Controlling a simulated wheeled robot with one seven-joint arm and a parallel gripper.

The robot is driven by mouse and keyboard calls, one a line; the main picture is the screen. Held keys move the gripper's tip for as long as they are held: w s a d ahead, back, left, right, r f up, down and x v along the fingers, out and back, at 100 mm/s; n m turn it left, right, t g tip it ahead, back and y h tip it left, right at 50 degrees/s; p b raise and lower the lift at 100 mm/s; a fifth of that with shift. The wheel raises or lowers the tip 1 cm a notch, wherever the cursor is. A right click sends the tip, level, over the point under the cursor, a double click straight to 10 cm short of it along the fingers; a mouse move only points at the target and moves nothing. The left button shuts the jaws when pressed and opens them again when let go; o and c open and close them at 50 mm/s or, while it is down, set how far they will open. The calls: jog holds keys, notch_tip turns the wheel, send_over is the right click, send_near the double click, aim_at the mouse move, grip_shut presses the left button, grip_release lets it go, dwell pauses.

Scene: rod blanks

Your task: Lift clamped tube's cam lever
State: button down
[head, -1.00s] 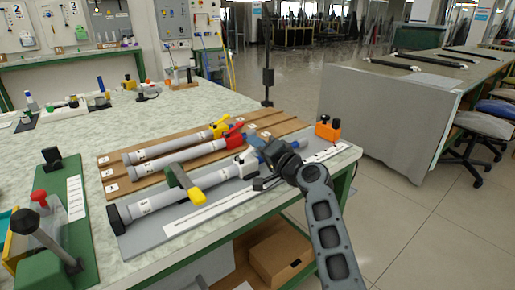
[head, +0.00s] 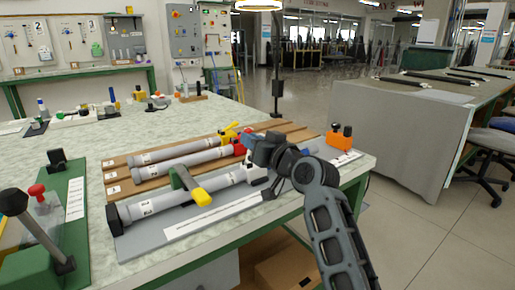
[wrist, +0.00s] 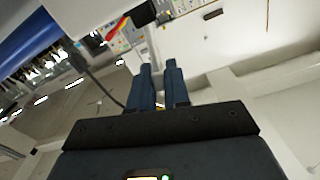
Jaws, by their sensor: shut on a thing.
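The clamped grey tube (head: 155,205) lies in front in a grey fixture (head: 128,246), under a green toggle clamp (head: 178,180) with a yellow handle (head: 202,196). Its white collar (head: 257,170) is at the right end, partly behind my gripper. My gripper (head: 252,139) is just above that collar. In the wrist view its dark blue fingers (wrist: 159,85) are close together, shut on the cam lever, which is mostly hidden between them. A white surface, probably the collar (wrist: 85,12), and a blue rounded part (wrist: 28,40) fill the wrist view's upper left.
Two more tubes lie behind on wooden boards, one with a yellow lever (head: 229,131), one with a red lever (head: 240,149). An orange block (head: 340,140) stands at the right corner. A green fixture with a black-knobbed lever (head: 14,202) stands at the left.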

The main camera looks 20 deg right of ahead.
jog(key=shift+s+a+r+n+b, duration=0.15)
jog(key=shift+a+n+b, duration=0.2)
jog(key=shift+n, duration=0.4)
jog(key=shift+s+a+f+n+b, duration=0.1)
jog(key=shift+a+n+b, duration=0.1)
jog(key=shift+a+n, duration=0.4)
jog(key=shift+d, duration=0.1)
jog(key=c, duration=1.4)
grip_release()
jog(key=shift+c, duration=0.2)
jog(key=p+v, duration=0.1)
jog(key=v, duration=0.7)
